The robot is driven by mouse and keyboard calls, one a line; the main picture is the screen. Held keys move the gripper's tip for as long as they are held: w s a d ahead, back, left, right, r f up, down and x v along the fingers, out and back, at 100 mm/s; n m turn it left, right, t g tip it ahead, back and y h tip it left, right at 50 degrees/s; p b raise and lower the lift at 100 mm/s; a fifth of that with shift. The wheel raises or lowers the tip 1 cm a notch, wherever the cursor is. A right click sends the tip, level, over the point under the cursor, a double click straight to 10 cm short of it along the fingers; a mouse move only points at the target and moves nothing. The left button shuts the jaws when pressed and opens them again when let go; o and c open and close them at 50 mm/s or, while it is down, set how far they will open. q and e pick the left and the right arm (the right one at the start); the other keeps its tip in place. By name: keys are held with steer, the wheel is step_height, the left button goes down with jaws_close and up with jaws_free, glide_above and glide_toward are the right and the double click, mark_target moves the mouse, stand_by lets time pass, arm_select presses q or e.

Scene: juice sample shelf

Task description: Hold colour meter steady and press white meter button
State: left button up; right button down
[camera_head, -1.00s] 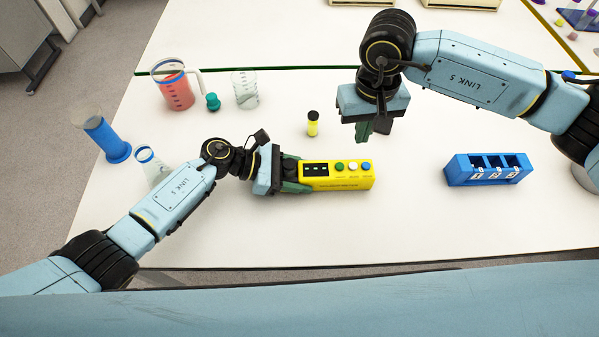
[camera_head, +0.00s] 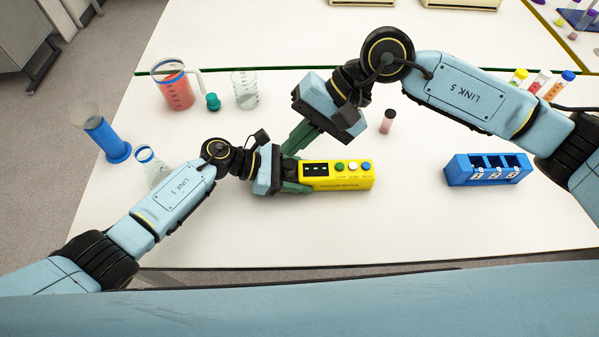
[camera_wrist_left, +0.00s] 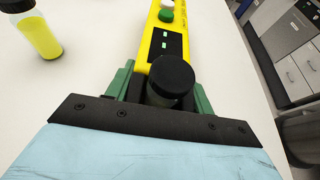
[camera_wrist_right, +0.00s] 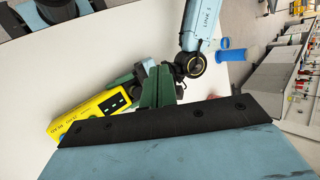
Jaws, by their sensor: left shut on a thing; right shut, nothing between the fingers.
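The meter also shows in the right wrist view (camera_wrist_right: 85,116).
A yellow vial (camera_wrist_left: 42,35) stands near the meter and a pink vial (camera_head: 388,121) behind it. A blue rack (camera_head: 488,178) stands right. A red-filled jug (camera_head: 175,92), beaker (camera_head: 245,92) and blue cylinder (camera_head: 103,136) stand left. The table front is clear.

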steer(key=w+a+r+m+t+y, duration=0.1)
steer(key=a+r+m+t+y, duration=0.15)
steer(key=r+m+y, duration=0.45)
steer(key=w+a+r+m+t+y, duration=0.1)
steer(key=a+r+m+y, duration=0.3)
steer(key=r, duration=0.6)
steer(key=w+d+r+m+t+h, duration=0.1)
steer(key=w+d+r+m+t, duration=0.1)
steer(key=w+d+m+t, duration=0.45)
steer(key=w+d+r+m+t+h, duration=0.1)
steer(key=w+d+r+m+t, duration=0.15)
steer(key=m+t, duration=0.85)
steer(key=w+d+f+m+h, duration=0.35)
steer(key=d+m+h, duration=0.2)
steer(key=m, duration=0.55)
steer(key=m+g+h, duration=0.6)
steer(key=m+g, duration=0.6)
steer(key=m, duration=0.2)
glide_above(357, 170)
step_height(357, 170, down, 23)
steer(key=shift+f, duration=3.8)
